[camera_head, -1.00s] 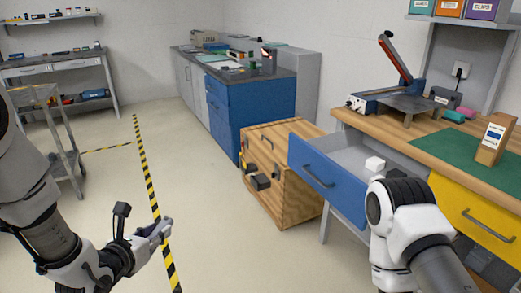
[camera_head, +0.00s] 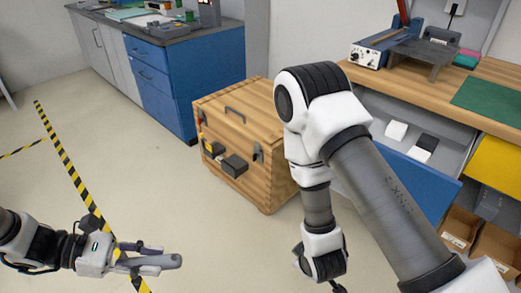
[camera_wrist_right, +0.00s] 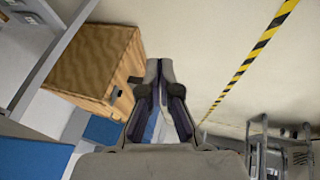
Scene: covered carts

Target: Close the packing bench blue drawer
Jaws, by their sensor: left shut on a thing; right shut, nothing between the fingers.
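The packing bench blue drawer (camera_head: 425,183) stands open in the head view. A white block (camera_head: 396,130) and a black-and-white box (camera_head: 424,146) lie inside it. My right arm crosses in front and hides the drawer's left part and handle. My right gripper is low in front of the bench, its fingers not clear in the head view; the right wrist view shows its fingertips (camera_wrist_right: 160,75) shut together and empty. My left gripper (camera_head: 158,260), at lower left in the head view, is shut on a small grey thing, far from the drawer.
A wooden crate (camera_head: 222,112) with latches stands left of the bench, close behind my right arm. A blue cabinet (camera_head: 185,75) stands behind it. The bench top (camera_head: 478,97) carries a green mat and a device. Cardboard bins (camera_head: 460,228) sit below. Floor at left is clear.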

